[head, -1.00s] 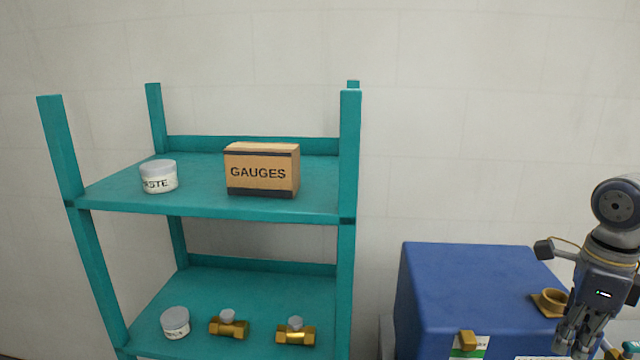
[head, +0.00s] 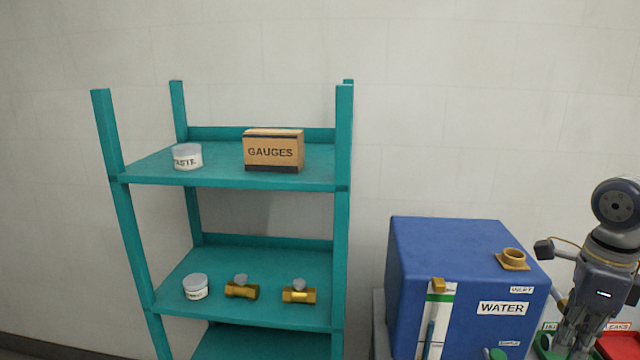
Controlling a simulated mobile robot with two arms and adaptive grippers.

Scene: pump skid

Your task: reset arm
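My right arm hangs at the right edge of the head view. Its gripper (head: 568,350) points down just right of the blue water tank (head: 440,270), and its fingertips are at the bottom edge of the picture. I cannot tell whether the fingers are open or shut, and no held object is visible. My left arm and gripper are not in view.
A teal shelf rack (head: 230,180) holds a paste jar (head: 187,157) and a gauges box (head: 273,151). Another jar (head: 196,287) and two brass valves (head: 241,289) (head: 299,292) are below. A red container (head: 620,346) is partly hidden at lower right.

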